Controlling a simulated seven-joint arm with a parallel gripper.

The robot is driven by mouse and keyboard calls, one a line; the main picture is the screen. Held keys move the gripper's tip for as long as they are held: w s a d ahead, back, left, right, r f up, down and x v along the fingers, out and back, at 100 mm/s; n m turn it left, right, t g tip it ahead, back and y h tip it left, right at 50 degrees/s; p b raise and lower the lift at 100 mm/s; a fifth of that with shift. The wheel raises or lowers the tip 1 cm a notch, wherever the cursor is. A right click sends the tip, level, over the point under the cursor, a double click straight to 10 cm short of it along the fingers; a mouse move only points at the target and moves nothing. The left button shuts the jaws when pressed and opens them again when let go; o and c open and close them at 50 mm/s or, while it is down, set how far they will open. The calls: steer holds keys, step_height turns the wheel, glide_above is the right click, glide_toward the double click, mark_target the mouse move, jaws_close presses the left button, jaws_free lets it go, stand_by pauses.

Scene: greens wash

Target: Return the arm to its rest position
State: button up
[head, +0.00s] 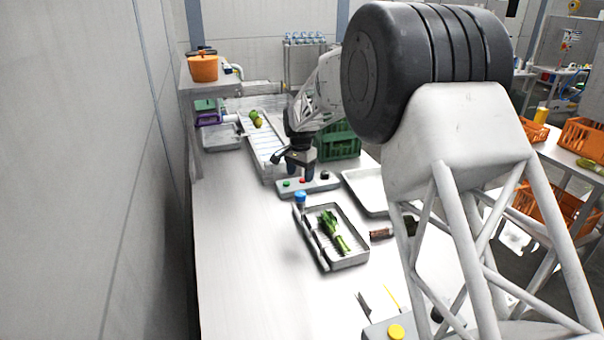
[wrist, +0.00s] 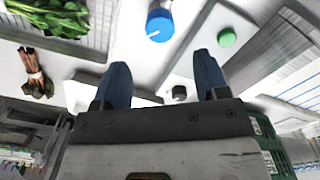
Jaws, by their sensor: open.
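My gripper (head: 297,171) is open, its blue fingers pointing down just above the grey button box (head: 322,185). It also shows in the wrist view (wrist: 161,80), with nothing between its two fingers. I cannot tell whether a fingertip touches the box. My arm reaches from the right across the far part of the table.
A tray (head: 357,255) with leafy greens (head: 333,232) and a blue-topped item (head: 300,197) stand nearer. A white tray (head: 366,193) and a green crate (head: 340,141) are beside my arm. The table's left front (head: 235,270) is clear.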

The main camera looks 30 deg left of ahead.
steer(key=s+d+r, duration=0.3)
steer(key=d+r, duration=0.2)
steer(key=d, duration=0.5)
steer(key=s+d+r+t, duration=0.1)
steer(key=s+d+r, duration=0.1)
steer(key=d+r, duration=0.5)
steer(key=s+d+r, duration=0.3)
steer(key=d, duration=0.9)
steer(key=s+d+r+n, duration=0.1)
steer(key=s+d+r, duration=0.3)
steer(key=s+d, duration=1.1)
steer(key=s+d+f, duration=0.2)
steer(key=s+d, duration=0.6)
steer(key=s, duration=0.3)
steer(key=s+d+f+n+t, duration=0.1)
steer(key=s+d+f, duration=0.2)
steer(key=s+d, duration=0.5)
steer(key=s, duration=0.4)
steer(key=shift+s+f+t, duration=0.25)
steer(key=shift+f+t, duration=0.05)
